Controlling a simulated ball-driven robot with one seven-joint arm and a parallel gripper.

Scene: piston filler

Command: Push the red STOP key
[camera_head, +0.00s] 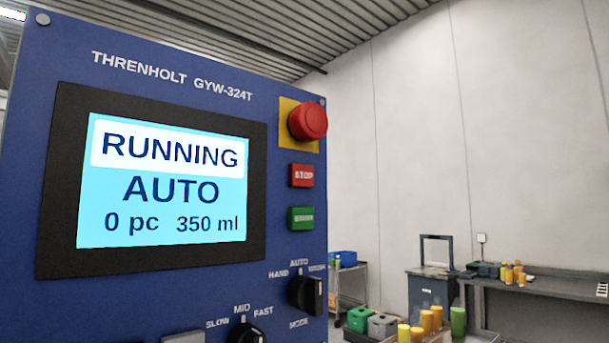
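The red STOP key (302,175) is a small rectangular button on the right side of the blue control panel (160,65). It sits below the round red emergency knob (308,121) on its yellow plate and above a green key (301,218) with a blurred label. The panel's screen (165,185) reads RUNNING, AUTO, 0 pc and 350 ml. My gripper is not in view, and nothing covers the STOP key.
Below the keys are a black mode knob (305,294), pointing up towards AUTO, and a speed knob (246,333), partly cut off. A workbench (535,286) with bottles and a cart (350,285) stand by the back wall. The space before the panel looks clear.

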